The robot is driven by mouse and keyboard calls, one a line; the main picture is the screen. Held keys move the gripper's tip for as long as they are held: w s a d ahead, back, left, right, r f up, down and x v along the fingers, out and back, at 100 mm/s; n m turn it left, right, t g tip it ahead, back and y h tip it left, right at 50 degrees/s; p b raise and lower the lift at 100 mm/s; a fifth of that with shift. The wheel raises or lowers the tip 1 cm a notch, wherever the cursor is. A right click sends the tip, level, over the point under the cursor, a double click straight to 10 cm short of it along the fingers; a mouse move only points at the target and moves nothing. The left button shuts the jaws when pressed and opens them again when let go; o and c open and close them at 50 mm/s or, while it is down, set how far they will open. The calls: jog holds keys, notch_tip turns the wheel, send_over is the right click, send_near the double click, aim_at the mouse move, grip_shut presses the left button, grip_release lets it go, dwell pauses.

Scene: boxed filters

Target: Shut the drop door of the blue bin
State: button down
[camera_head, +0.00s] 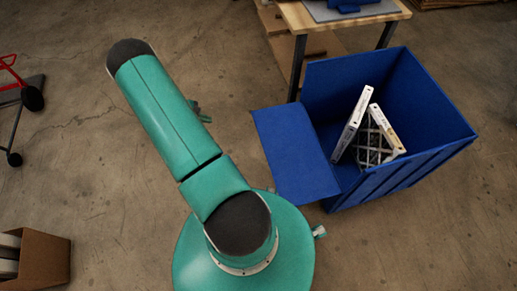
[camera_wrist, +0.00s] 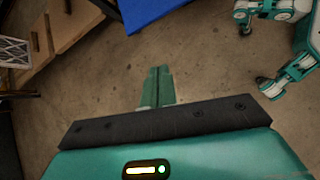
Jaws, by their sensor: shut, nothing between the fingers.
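The blue bin (camera_head: 440,95) stands at the right of the head view, open at the top. Its drop door (camera_head: 296,152) is folded down and outward on the left side, lying at a slant. Two white-framed filters (camera_head: 377,135) lean inside the bin. My gripper (camera_wrist: 157,88) is shut and empty in the wrist view, pointing over bare floor. A blue panel (camera_wrist: 145,12) shows beyond its fingertips at the top edge, apart from them; which part of the bin it is I cannot tell. In the head view my arm mostly hides the gripper, left of the door.
A wooden-topped table (camera_head: 345,18) stands behind the bin, close to its back left corner. A cardboard box (camera_head: 40,262) is at the lower left, and a red-handled cart (camera_head: 12,85) at the left edge. Floor between the cart and my arm is clear.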

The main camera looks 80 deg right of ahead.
jog(key=s+f+n+g, duration=0.1)
jog(key=s+f, duration=0.7)
jog(key=f, duration=0.2)
jog(key=s+f+n+g, duration=0.1)
jog(key=s+f+n, duration=0.1)
jog(key=s+f, duration=0.7)
jog(key=d+r+x, duration=0.1)
jog(key=x, duration=0.5)
jog(key=shift+s, duration=0.45)
jog(key=shift+d, duration=0.1)
